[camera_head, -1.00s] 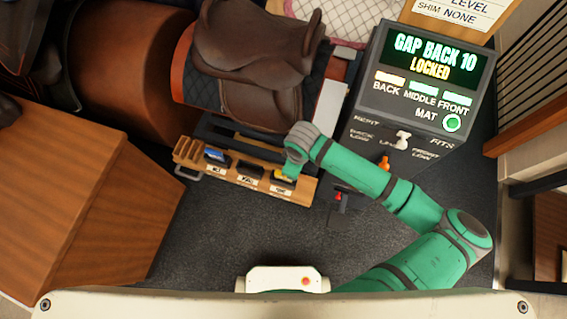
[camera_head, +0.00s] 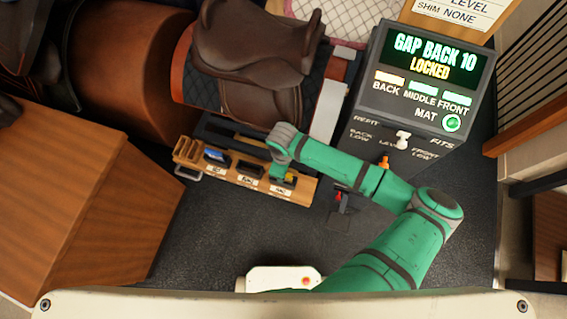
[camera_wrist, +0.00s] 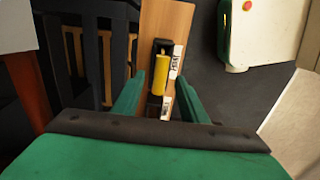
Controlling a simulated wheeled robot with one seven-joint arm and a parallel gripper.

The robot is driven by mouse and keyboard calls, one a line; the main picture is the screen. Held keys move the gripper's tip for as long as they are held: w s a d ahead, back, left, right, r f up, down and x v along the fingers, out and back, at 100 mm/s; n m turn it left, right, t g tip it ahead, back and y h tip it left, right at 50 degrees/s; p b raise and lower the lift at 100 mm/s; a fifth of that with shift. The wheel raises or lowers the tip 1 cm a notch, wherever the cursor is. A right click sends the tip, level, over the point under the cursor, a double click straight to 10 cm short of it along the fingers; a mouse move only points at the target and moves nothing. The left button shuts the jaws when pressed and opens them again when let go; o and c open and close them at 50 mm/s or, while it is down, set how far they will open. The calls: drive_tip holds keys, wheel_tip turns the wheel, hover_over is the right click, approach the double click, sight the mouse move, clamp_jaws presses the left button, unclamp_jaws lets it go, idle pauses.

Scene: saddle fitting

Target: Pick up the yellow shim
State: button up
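The yellow shim (camera_wrist: 162,68) sits in a dark slot of the wooden rack, in the middle of the wrist view. In the head view only a bit of yellow (camera_head: 290,178) shows beside my gripper, at the rack's right end. My gripper (camera_wrist: 160,80) is open, its two green fingers apart on either side of the shim's near part in the wrist view. No contact between fingers and shim is visible. In the head view my gripper (camera_head: 279,173) is over the rack's right slot and partly hides it.
The wooden rack (camera_head: 303,190) has other labelled slots, one with a blue item (camera_head: 216,156). A brown saddle (camera_head: 262,60) stands behind it. A grey console (camera_head: 420,105) reads "GAP BACK 10 LOCKED".

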drive_tip(key=shift+d+f, duration=0.1)
drive_tip(key=shift+f, duration=1.75)
drive_tip(key=shift+s, duration=0.15)
drive_tip(key=shift+c, duration=1.2)
clamp_jaws()
drive_tip(key=shift+r, duration=0.1)
